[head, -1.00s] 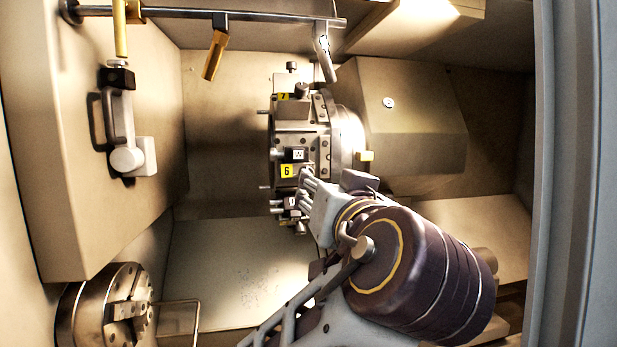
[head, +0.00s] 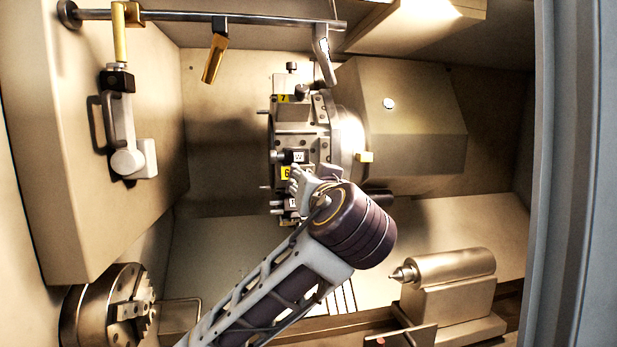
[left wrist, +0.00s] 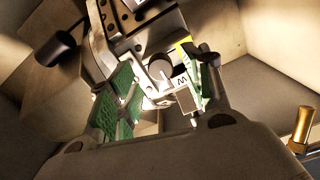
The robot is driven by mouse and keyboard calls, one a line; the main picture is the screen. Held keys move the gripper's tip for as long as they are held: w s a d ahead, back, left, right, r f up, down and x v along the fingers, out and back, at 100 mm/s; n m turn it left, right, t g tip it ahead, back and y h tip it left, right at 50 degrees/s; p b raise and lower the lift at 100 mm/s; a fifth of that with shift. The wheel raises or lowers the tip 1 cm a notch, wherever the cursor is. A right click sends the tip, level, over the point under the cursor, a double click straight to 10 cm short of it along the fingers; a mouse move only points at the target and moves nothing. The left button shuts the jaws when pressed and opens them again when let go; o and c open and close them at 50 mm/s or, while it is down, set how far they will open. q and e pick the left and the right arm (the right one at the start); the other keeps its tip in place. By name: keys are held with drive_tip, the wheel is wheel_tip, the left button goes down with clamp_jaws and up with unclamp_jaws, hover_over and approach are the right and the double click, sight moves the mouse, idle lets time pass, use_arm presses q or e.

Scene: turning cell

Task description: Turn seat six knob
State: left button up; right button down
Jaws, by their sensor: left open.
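The turret (head: 305,130) carries a yellow "6" label (head: 286,173) with a black block marked "W" (head: 296,156) just above it. My left gripper (head: 296,184) is at the lower front of seat six and partly covers the label and the blocks below. In the left wrist view my open left gripper (left wrist: 162,92) has green pads on both sides. A dark round knob (left wrist: 160,71) and the white "W" tag (left wrist: 182,79) show between and beyond the fingers. I cannot tell whether a pad touches the knob. My right gripper is not in view.
A yellow "7" label (head: 283,97) marks the seat above. A chuck (head: 108,305) stands at lower left and a tailstock (head: 452,275) at lower right. A rail (head: 250,18) with hanging levers crosses the top. The tray floor (head: 225,265) left of my arm is clear.

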use_arm(q)
drive_tip(key=shift+w+a, duration=0.2)
drive_tip(key=shift+w, duration=0.85)
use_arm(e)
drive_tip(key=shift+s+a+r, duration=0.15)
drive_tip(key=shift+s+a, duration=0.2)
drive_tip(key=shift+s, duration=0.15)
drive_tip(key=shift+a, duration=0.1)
use_arm(q)
drive_tip(key=c, duration=1)
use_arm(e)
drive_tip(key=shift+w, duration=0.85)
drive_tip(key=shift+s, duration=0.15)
